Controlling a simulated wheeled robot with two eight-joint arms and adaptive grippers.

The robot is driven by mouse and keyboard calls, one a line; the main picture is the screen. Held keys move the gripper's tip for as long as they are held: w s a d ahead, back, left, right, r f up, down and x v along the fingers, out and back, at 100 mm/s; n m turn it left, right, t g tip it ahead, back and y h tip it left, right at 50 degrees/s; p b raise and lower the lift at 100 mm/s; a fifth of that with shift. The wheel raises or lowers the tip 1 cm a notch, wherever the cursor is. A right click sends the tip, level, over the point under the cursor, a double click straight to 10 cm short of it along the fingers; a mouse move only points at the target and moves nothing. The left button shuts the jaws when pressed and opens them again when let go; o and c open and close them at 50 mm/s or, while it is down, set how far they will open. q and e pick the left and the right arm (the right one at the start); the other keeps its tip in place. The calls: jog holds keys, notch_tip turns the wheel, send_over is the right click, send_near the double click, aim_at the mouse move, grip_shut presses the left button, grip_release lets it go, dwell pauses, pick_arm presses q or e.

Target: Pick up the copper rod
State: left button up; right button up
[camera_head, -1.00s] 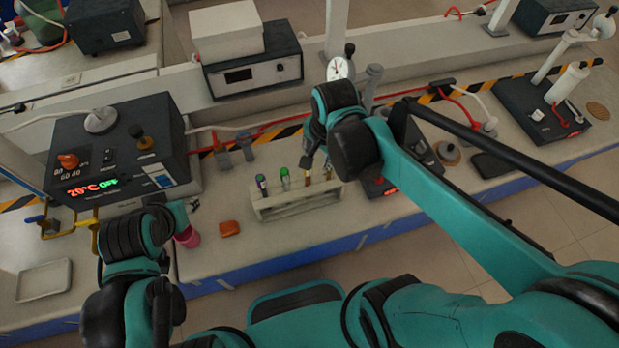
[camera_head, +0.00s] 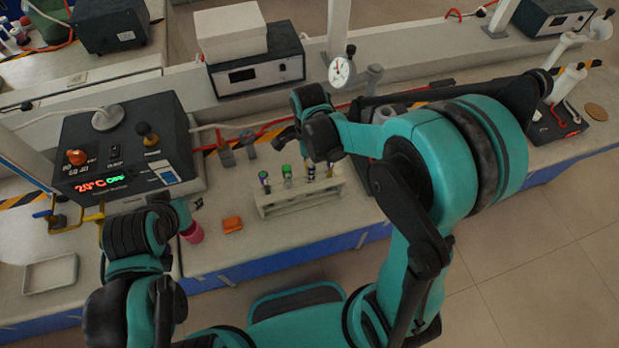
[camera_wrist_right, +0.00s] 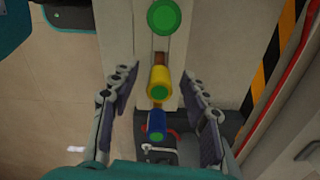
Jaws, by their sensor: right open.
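A pale rack (camera_head: 300,200) stands on the bench with several upright capped rods or tubes in it. In the right wrist view I see a green-topped one (camera_wrist_right: 166,17), a yellow one with a green end (camera_wrist_right: 158,82) and brown, copper-like patches beside it, and a blue one (camera_wrist_right: 156,124). I cannot tell for certain which is the copper rod. My right gripper (camera_wrist_right: 160,84) is open above the rack, its fingers on either side of the yellow and blue ones, apart from them. My left arm hangs at the left; its fingers are hidden.
An orange block (camera_head: 232,224) and a pink container (camera_head: 192,232) lie left of the rack. A heater box with a red and green display (camera_head: 125,150) stands behind them. A dark-based instrument (camera_head: 545,125) is at the right. The bench's front edge is close before the rack.

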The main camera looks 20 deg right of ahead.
jog(key=shift+f, duration=0.3)
grip_shut()
jog(key=shift+r, duration=0.1)
notch_tip(320, 180, up, 18)
jog(key=p, duration=0.4)
jog(key=c, duration=0.7)
grip_release()
grip_shut()
